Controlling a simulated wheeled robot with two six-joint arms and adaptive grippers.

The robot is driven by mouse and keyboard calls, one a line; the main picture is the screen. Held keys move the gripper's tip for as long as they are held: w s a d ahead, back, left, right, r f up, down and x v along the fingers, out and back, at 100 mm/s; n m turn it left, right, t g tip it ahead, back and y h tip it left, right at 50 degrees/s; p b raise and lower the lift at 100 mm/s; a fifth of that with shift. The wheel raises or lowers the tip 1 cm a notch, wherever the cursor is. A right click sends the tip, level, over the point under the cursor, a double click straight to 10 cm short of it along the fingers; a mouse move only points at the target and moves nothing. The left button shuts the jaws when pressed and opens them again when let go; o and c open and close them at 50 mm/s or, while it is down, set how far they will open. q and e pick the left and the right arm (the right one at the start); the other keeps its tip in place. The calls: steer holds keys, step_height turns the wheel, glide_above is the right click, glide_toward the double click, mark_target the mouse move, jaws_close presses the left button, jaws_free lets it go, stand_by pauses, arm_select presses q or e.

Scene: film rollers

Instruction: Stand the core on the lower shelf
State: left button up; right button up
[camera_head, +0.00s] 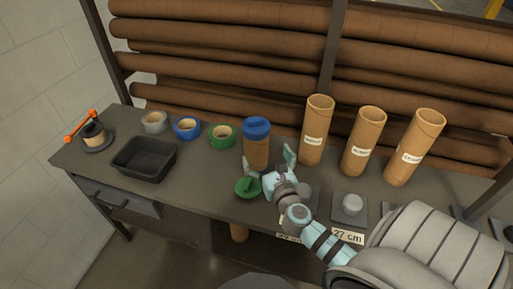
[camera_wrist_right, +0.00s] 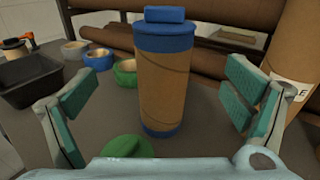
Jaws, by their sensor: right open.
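A brown cardboard core (camera_head: 256,152) with a blue cap (camera_head: 257,127) and a blue bottom band stands upright on the bench. My right gripper (camera_head: 268,163) is open, its fingers spread to either side of the core. In the right wrist view the core (camera_wrist_right: 165,88) stands between the open green-padded fingers (camera_wrist_right: 160,100), with visible gaps on both sides. A green cap (camera_head: 247,187) with a raised grip lies in front of it. The lower shelf is under the bench and mostly hidden; the end of a brown tube (camera_head: 239,232) shows there. My left gripper is out of view.
Three labelled cardboard tubes (camera_head: 316,131) stand to the right. Grey, blue and green tape rolls (camera_head: 187,128), a black tray (camera_head: 144,158) and an orange-handled tool (camera_head: 81,127) are to the left. A grey block with a round knob (camera_head: 350,207) sits behind a "27 cm" label. Large brown rolls fill the rack behind.

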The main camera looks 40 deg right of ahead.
mark_target(256, 148)
steer(key=x, duration=0.4)
steer(key=b+x, duration=0.1)
steer(key=x, duration=0.7)
steer(key=shift+s+d, duration=0.1)
steer(key=shift+d, duration=0.15)
steer(key=c, duration=1.9)
